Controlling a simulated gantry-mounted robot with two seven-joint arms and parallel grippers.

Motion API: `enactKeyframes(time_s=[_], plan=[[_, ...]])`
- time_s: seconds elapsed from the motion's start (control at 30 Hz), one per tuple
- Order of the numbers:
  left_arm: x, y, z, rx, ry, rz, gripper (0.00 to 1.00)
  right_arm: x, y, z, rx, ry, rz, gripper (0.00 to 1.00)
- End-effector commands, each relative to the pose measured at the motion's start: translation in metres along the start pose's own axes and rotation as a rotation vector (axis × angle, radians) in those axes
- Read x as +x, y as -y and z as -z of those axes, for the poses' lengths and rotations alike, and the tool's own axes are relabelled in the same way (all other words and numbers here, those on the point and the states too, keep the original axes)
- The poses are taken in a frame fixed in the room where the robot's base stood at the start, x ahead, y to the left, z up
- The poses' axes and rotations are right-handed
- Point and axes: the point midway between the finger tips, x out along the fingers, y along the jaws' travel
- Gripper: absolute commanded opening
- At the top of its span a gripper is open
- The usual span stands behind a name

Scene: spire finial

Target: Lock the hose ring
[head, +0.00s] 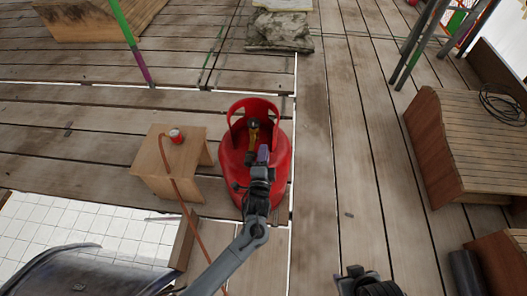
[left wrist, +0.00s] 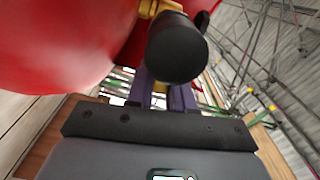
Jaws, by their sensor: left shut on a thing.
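A red gas cylinder (head: 279,165) with a collar handle stands on the deck in the head view. Its brass valve (head: 253,126) shows inside the collar. My left gripper (head: 262,155) reaches in at the front of the collar, just below the valve. In the left wrist view a black cylindrical part (left wrist: 177,48), beside a brass fitting (left wrist: 149,8), covers the tips of the purple fingers. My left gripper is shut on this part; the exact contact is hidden. My right gripper (head: 365,282) shows only partly at the bottom edge; its jaws are unclear.
A wooden stool (head: 154,159) stands left of the cylinder with a small red can-like object (head: 177,136) on it. An orange hose (head: 183,207) runs down over the stool. A wooden bench (head: 465,130) stands at right. The deck between cylinder and bench is clear.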

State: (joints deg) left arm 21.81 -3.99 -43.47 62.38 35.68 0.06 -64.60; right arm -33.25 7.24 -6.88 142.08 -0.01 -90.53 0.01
Motion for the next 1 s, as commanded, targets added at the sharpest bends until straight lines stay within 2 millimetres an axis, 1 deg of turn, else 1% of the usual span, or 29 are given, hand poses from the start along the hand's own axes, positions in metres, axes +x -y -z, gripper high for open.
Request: enactKeyframes(time_s=[0.03,0.2,0.53,0.8,1.0], plan=[[0.000,0.002,0.001,0.033,0.000,-0.001,0.00,-0.007,0.000,0.002,0.000,0.000,0.000,0.38],[0.000,-0.004,0.000,0.159,0.000,-0.001,0.00,-0.018,-0.001,0.006,0.000,0.000,0.000,0.38],[0.000,-0.016,-0.003,0.386,-0.001,0.000,0.00,-0.027,0.000,0.009,0.005,-0.001,0.004,0.38],[0.000,-0.021,-0.005,0.485,0.000,0.002,0.00,-0.030,0.001,0.010,0.009,-0.002,0.007,0.38],[0.000,-0.022,-0.005,0.506,0.000,0.001,0.00,-0.030,0.001,0.010,0.009,-0.002,0.007,0.38]])
